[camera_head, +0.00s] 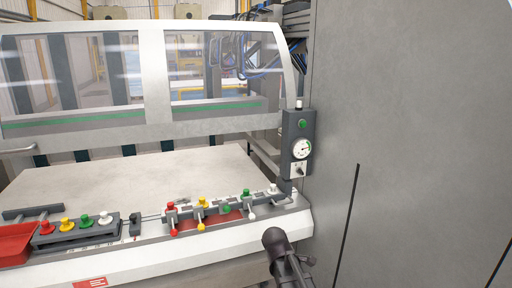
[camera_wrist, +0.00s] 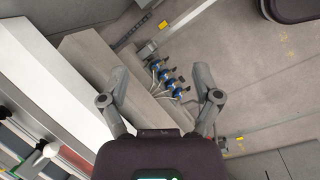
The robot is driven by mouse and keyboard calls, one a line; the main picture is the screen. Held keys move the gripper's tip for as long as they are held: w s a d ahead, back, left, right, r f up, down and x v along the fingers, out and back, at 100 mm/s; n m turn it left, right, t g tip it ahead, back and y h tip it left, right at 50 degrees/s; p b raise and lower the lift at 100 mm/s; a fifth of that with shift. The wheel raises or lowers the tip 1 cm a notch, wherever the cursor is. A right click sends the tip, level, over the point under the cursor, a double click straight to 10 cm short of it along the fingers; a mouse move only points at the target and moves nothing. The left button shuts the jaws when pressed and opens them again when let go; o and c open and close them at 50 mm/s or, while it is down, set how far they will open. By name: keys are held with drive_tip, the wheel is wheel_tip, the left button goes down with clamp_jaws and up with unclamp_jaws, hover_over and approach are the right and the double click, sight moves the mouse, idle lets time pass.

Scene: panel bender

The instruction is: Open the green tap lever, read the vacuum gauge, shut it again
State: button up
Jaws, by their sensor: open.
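The green tap lever (camera_head: 226,209) is in a row on the front rail of the machine in the head view, between a yellow-ended lever (camera_head: 201,227) and a white-ended lever (camera_head: 251,216). Its green end sits higher than the ends beside it. The round vacuum gauge (camera_head: 302,149) has a white dial on a dark post at the right; its reading is too small to make out. My gripper (camera_wrist: 161,80) is open and empty in the wrist view, its two fingers spread apart. No green lever shows clearly between them.
A red-ended lever (camera_head: 174,233) starts the row. A rack of coloured knobs (camera_head: 75,234) and a red tray (camera_head: 14,244) lie at left. A tall grey cabinet (camera_head: 410,120) closes off the right. A white ball knob (camera_wrist: 50,149) shows lower left in the wrist view.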

drive_tip(key=s+d+f+m+g+y, duration=0.1)
drive_tip(key=s+d+m+y, duration=0.2)
drive_tip(key=s+d+m, duration=0.3)
drive_tip(key=shift+s+d+m+g+y, duration=0.35)
drive_tip(key=shift+s+m, duration=2.1)
drive_tip(key=shift+m, duration=1.85)
drive_tip(key=shift+a, duration=0.45)
